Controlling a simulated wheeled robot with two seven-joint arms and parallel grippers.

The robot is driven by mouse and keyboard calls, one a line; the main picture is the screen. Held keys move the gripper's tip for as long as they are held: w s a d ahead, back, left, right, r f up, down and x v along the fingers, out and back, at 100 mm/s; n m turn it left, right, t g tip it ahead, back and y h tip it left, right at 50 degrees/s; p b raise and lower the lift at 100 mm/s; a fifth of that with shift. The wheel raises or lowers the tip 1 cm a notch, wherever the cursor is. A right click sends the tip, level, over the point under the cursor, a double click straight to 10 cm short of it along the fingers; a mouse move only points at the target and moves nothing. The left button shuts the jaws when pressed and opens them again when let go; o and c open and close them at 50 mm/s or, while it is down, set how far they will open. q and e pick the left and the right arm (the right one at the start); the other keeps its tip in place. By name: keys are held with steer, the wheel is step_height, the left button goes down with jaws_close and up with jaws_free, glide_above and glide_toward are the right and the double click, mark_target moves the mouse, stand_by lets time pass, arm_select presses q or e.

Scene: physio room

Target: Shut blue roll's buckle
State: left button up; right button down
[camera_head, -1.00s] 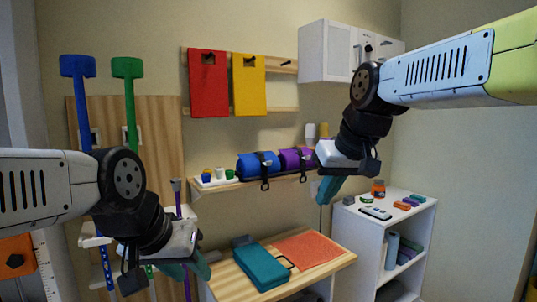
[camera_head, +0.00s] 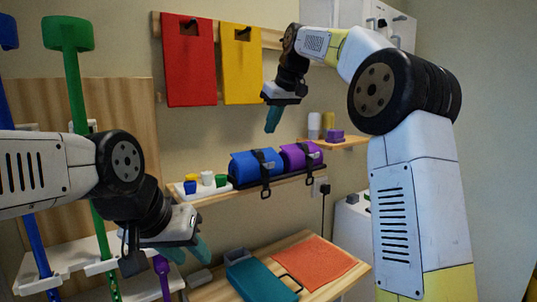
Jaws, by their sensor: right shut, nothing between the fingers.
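The blue roll (camera_head: 247,167) lies on the wall shelf, left of the purple roll (camera_head: 298,154). A black strap with a buckle (camera_head: 266,190) runs over the blue roll, and its lower end hangs over the shelf's front edge. Whether the buckle is fastened is too small to tell. My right gripper (camera_head: 272,120) is shut and empty, pointing down above the blue roll, in front of the wall and apart from the roll. My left gripper (camera_head: 200,246) is at the lower left, below the shelf and above the table, apart from both rolls; its finger gap is not clear.
Small coloured cups stand on a white tray (camera_head: 214,190) left of the blue roll. Red (camera_head: 188,60) and yellow (camera_head: 241,65) boards hang above. A teal case (camera_head: 258,282) and orange mat (camera_head: 312,264) lie on the table below. Green and blue poles stand at left.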

mark_target(266, 164)
steer(key=x, duration=1)
steer(key=shift+s+d, duration=0.1)
steer(key=shift+s+d+f, duration=0.1)
steer(key=shift+s+d, duration=0.35)
steer(key=shift+s, duration=0.2)
steer(key=shift+s+d+f, duration=0.1)
steer(key=shift+s+d, duration=0.35)
steer(key=shift+s, duration=0.15)
steer(key=shift+s+d+f, duration=0.15)
steer(key=shift+s+d, duration=0.1)
steer(key=shift+s, duration=0.1)
